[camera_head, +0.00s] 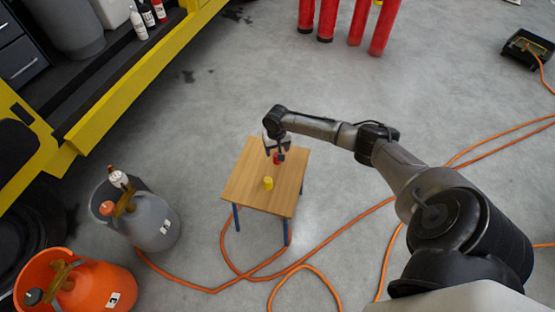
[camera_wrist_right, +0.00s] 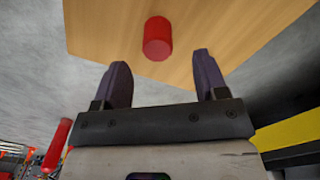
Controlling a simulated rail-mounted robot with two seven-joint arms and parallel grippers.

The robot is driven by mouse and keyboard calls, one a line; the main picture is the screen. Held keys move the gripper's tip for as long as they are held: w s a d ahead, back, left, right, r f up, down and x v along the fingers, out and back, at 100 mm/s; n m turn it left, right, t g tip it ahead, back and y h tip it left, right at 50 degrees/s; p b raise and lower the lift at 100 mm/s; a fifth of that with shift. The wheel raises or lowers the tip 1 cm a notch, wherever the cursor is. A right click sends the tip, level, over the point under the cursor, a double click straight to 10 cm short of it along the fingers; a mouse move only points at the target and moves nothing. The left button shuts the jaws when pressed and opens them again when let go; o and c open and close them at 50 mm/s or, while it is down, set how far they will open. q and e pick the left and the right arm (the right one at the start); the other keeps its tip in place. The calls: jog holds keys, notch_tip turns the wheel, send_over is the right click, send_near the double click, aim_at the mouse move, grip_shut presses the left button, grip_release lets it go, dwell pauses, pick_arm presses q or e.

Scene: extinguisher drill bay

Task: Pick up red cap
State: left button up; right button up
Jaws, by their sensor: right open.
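The red cap (camera_head: 276,160) stands on the small wooden table, partly hidden by my right gripper in the head view. In the right wrist view the red cap (camera_wrist_right: 157,39) is a short red cylinder on the tabletop, beyond the fingertips and about midway between them. My right gripper (camera_head: 279,154) is above the table at the cap. Its two dark fingers (camera_wrist_right: 162,72) are apart with nothing between them in the wrist view. My left gripper is not in view.
A yellow cap (camera_head: 268,183) stands on the wooden table (camera_head: 245,190) near the red one. Grey (camera_head: 155,225) and orange (camera_head: 100,290) containers stand at the left. Orange hoses (camera_head: 330,240) lie on the floor. Red cylinders (camera_head: 328,15) stand at the back.

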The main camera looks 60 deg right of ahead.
jog(key=shift+w+f+b, duration=0.1)
jog(key=shift+f+b, duration=0.2)
jog(key=f+b, duration=0.3)
jog(key=shift+d+f, duration=0.2)
jog(key=shift+f, duration=0.1)
jog(key=shift+f+b, duration=0.55)
jog(key=shift+b, duration=0.05)
jog(key=shift+r, duration=0.1)
jog(key=shift+c, duration=0.2)
jog(key=c, duration=1)
jog(key=shift+r, duration=0.1)
